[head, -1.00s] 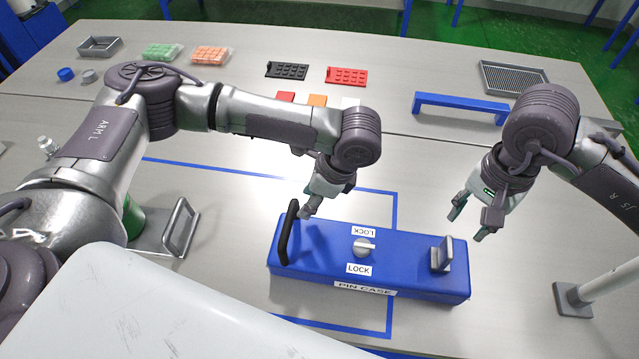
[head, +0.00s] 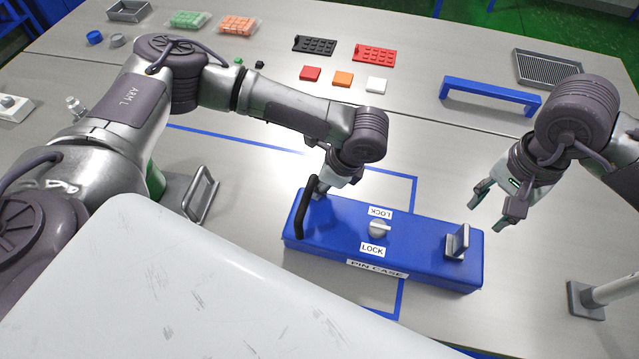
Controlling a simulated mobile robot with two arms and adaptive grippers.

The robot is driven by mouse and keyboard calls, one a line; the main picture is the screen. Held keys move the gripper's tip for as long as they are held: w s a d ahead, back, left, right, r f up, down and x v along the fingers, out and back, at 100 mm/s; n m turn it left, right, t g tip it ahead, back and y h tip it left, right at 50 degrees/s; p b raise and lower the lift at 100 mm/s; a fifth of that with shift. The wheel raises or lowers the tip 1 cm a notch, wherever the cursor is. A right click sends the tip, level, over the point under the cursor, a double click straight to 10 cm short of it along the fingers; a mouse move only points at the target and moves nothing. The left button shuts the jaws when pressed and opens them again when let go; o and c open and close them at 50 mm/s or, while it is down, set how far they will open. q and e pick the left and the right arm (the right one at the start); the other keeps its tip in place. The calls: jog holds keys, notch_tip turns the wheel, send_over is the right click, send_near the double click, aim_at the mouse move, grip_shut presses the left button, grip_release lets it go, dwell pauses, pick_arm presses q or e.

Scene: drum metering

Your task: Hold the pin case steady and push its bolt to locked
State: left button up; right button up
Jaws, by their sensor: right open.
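The blue pin case (head: 420,254) lies on the table with a black bar handle (head: 306,208) at its left end. A light-coloured knob (head: 378,229) sits mid-top between two LOCK labels, its pointer towards the right. A grey upright plate (head: 457,242) stands near the right end; I cannot tell whether the knob or this plate is the bolt. My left gripper (head: 320,187) is low behind the handle, its fingertips partly hidden by it; grip on the handle is unclear. My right gripper (head: 493,206) is open and empty, above and right of the plate.
Blue tape (head: 415,190) marks an outline on the table around the case. A blue raised bar (head: 490,95) stands behind my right gripper. Small coloured tiles (head: 342,79) lie at the back. A grey post base (head: 585,300) stands at the right.

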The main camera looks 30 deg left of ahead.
aim_at(466, 234)
jog(key=shift+c, duration=0.2)
dwell(0.5)
jog(key=n, duration=0.3)
jog(key=f+n, duration=0.1)
jog(key=n, duration=0.2)
jog(key=shift+f+n, duration=0.3)
jog(key=shift+n, duration=0.3)
notch_tip(466, 234, down, 12)
jog(key=shift+r, duration=0.2)
grip_shut()
